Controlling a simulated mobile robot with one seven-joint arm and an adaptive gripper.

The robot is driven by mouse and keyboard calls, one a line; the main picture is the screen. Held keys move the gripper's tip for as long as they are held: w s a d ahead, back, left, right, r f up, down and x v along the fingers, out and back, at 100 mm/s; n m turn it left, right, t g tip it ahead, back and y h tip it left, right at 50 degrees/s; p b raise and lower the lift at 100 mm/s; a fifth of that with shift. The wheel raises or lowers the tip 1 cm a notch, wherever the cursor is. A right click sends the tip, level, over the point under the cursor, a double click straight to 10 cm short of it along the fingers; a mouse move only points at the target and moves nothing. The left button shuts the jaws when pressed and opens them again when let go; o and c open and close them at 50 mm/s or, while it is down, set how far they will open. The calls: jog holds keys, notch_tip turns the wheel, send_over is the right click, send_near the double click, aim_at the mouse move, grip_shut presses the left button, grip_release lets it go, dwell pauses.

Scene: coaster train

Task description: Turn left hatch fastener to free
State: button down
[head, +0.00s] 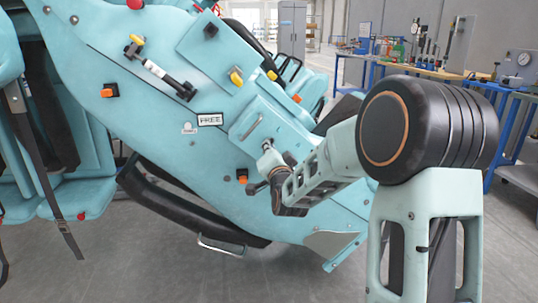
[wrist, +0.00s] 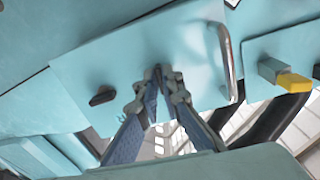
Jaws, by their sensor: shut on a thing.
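The light blue hatch plate (head: 243,129) sits on the side of the coaster body, with a metal handle beside my gripper. It fills the middle of the wrist view (wrist: 85,65). My gripper (wrist: 158,76) reaches the plate, its two fingers shut on a small dark fastener. The fingertips hide most of that fastener, so its angle cannot be read. A second black fastener (wrist: 102,96) is bare on the plate, left of the fingers. In the head view my gripper (head: 270,160) is against the hatch. A white FREE label (head: 211,119) is left of the hatch.
The metal handle (wrist: 225,58) stands out close to the right of my fingers. A yellow-tipped lever (wrist: 285,77) is further right. An orange-based knob (head: 242,176) is just below the hatch. Workbenches (head: 430,68) stand behind at the right.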

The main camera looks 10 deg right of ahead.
jog(key=shift+n, duration=0.4)
jog(key=c, duration=2.1)
grip_release()
jog(key=s, duration=1.2)
